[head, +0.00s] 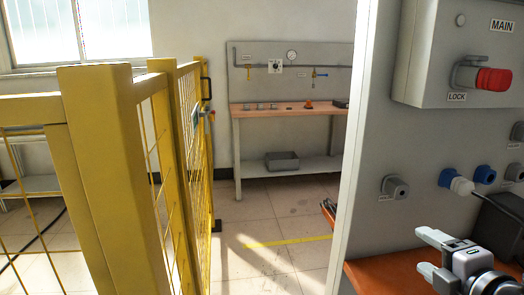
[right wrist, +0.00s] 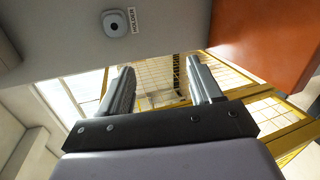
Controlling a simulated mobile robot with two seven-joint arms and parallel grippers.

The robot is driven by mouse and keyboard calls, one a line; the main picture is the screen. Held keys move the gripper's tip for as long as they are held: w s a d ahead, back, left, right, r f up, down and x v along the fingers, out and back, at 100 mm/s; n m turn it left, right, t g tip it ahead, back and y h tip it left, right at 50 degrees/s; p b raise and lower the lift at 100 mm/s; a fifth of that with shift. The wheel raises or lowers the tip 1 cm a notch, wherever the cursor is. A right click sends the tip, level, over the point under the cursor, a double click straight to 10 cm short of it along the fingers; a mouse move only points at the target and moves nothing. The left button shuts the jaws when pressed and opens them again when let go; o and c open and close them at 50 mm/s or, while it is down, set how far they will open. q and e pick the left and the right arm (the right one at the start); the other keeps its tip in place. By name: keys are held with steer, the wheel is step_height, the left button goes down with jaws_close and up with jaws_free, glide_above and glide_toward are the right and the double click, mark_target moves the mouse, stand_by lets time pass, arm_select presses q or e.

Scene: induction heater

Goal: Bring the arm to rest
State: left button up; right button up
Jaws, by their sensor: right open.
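My right gripper (head: 430,252) is at the lower right of the head view, in front of the grey panel and over the orange shelf. Its two fingers are apart with nothing between them. In the right wrist view the gripper (right wrist: 160,85) also shows open and empty, with the yellow fence beyond the fingers. My left gripper is in neither view.
The grey panel (head: 375,130) carries a MAIN box with a red switch (head: 493,79), a holder (head: 395,187) and blue connectors (head: 485,175). The orange shelf (head: 385,273) lies below. A yellow fence (head: 105,170) stands left. Open floor (head: 285,262) leads to a workbench (head: 285,108).

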steer(key=s+a+f+m+g+h, duration=0.1)
steer(key=s+a+f+m+g, duration=0.15)
steer(key=s+f+m, duration=0.4)
steer(key=s+a+f+m+g, duration=0.2)
steer(key=s+f+m+g, duration=0.15)
steer(key=f, duration=0.55)
steer(key=s+a+f+m+g+y, duration=0.1)
steer(key=s+a+f+m+g, duration=0.25)
steer(key=s, duration=0.25)
steer(key=s+a+f+m+g, duration=0.2)
steer(key=s+f+m, duration=0.2)
steer(key=s, duration=0.3)
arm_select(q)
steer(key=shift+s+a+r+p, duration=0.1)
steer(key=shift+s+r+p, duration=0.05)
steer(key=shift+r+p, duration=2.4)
arm_select(e)
steer(key=w+a+f+t+y, duration=0.2)
steer(key=w+f+t, duration=0.2)
steer(key=w+t, duration=0.3)
steer(key=shift+a, duration=0.25)
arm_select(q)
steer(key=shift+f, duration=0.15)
